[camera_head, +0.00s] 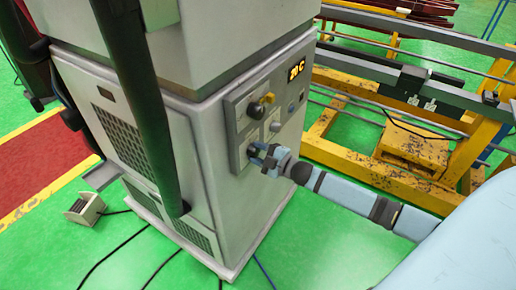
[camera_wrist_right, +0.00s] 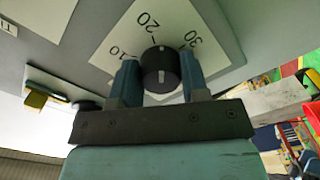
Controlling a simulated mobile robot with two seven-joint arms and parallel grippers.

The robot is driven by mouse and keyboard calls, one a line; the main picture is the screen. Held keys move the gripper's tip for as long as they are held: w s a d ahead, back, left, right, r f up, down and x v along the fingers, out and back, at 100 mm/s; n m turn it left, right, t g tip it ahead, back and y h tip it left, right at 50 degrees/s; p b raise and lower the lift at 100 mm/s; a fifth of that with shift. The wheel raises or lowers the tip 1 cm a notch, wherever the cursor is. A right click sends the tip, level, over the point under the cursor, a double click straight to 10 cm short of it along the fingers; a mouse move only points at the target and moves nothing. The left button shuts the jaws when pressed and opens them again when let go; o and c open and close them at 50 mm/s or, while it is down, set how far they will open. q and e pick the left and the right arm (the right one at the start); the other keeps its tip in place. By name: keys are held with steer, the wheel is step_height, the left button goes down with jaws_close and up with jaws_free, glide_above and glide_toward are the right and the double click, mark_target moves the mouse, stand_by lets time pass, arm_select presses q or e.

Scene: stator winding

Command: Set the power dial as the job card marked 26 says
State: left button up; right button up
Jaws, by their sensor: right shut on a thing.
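The power dial is a dark round knob (camera_wrist_right: 160,70) on a pale scale plate (camera_wrist_right: 130,28) marked 10, 20 and 30. A white mark shows on the knob's face, with another at its upper edge towards 20; the exact setting is hard to tell. My right gripper (camera_wrist_right: 160,82) has its two blue fingers closed on the knob's sides. In the head view, my right gripper (camera_head: 262,157) reaches the lower part of the grey cabinet's panel, and its fingers hide the knob. No job card marked 26 can be made out. My left gripper is out of view.
A yellow frame (camera_head: 340,158) stands at the right. Cables and a small pedal box (camera_head: 85,208) lie on the green floor.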

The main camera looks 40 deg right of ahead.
steer(key=m+p, duration=0.2)
steer(key=m, duration=0.3)
steer(key=shift+a+f+m+p, duration=0.1)
steer(key=shift+m+p, duration=0.45)
steer(key=shift+m, duration=1.25)
steer(key=o, duration=0.9)
steer(key=shift+s, duration=0.1)
steer(key=shift+b+v, duration=1.05)
steer(key=shift+v, duration=5.85)
